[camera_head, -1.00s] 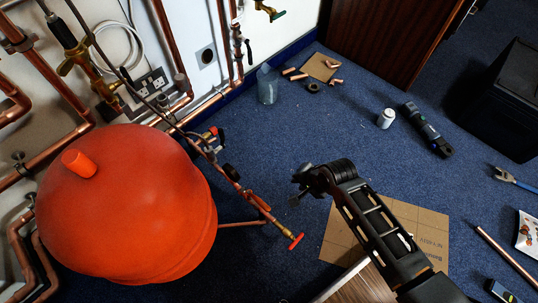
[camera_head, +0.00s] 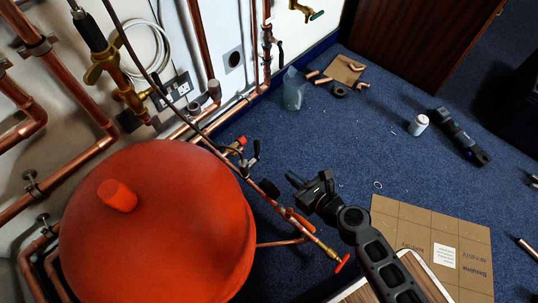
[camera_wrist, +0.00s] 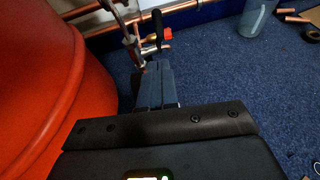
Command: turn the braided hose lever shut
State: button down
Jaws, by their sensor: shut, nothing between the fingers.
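A dark hose (camera_head: 152,73), likely the braided one, runs down from the upper left to the pipework behind the red cylinder. A small valve with a red cap (camera_head: 241,141) sits there, with a black lever (camera_head: 256,150) standing up beside it. In the wrist view the black lever (camera_wrist: 157,27) stands upright beside the red cap (camera_wrist: 167,34), just beyond my fingertips. I cannot tell for sure that this lever belongs to the hose. My gripper (camera_head: 293,180) is shut and empty, to the right of and below the lever, apparently apart from it. The fingers (camera_wrist: 152,68) hide part of the valve.
The large red cylinder (camera_head: 150,235) stands close on the left. Below my gripper, a copper pipe carries an orange lever (camera_head: 300,220) and a red tee handle (camera_head: 342,263). Cardboard (camera_head: 390,225) lies on the right. The blue carpet (camera_head: 345,135) behind my gripper is mostly clear.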

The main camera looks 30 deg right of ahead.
jog(key=b, duration=0.3)
send_near(259, 148)
jog(key=x, duration=0.5)
jog(key=shift+w+a+f, duration=0.1)
jog(key=shift+a+f, duration=0.05)
jog(key=shift+f, duration=0.1)
jog(key=shift+w+a, duration=0.1)
jog(key=shift+w, duration=0.5)
jog(key=shift+r+p, duration=0.15)
jog(key=shift+p, duration=0.25)
